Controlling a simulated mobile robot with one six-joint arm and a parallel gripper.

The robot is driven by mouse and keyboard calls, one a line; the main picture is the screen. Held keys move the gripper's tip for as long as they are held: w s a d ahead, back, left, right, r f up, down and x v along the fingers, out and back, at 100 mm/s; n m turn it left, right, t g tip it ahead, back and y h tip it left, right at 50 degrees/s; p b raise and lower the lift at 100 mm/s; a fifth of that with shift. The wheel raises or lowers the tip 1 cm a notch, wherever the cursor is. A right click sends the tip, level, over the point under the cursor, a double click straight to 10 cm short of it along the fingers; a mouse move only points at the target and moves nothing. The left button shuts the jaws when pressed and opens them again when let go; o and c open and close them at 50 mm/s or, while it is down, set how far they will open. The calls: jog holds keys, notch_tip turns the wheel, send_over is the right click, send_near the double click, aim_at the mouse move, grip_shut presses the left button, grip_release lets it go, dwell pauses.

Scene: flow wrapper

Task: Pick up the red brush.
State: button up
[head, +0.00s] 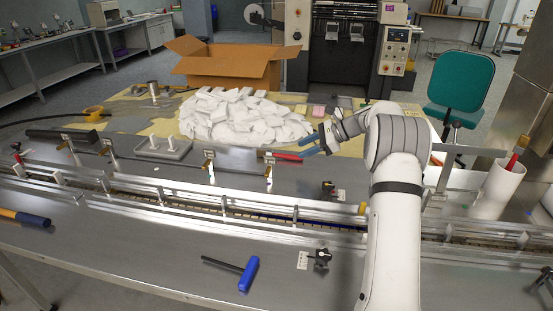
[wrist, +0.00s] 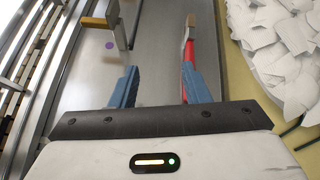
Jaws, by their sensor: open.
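A red brush (head: 287,156) lies on the grey metal surface, just left of my gripper (head: 314,143) in the head view. In the wrist view the red brush (wrist: 187,75) shows beside and partly behind the right finger, its pale tip pointing up the picture. My gripper (wrist: 157,87) has its blue fingers apart with bare metal between them. The brush is at the right finger, not centred between the two. Whether that finger touches it, I cannot tell. Part of the handle is hidden by the finger.
A heap of white packets (head: 240,115) lies behind, before a cardboard box (head: 225,67). A conveyor rail (head: 230,208) runs across in front. A blue-handled tool (head: 248,274) lies nearer. A white cylinder (head: 495,190) at right holds a red-handled item. Small brackets (head: 268,168) stand near the brush.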

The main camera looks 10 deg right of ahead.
aim_at(280, 156)
jog(key=w+d+f+m, duration=0.1)
jog(key=w+d+f+y, duration=0.1)
jog(key=w+d+f+m+t, duration=0.1)
jog(key=w+f, duration=0.1)
jog(key=shift+f+m+y, duration=0.1)
jog(key=shift+m+y, duration=0.2)
jog(key=shift+y, duration=0.1)
jog(key=x, duration=0.7)
jog(key=shift+w+a, duration=0.15)
jog(key=shift+a, duration=0.15)
jog(key=shift+c, duration=0.3)
grip_shut()
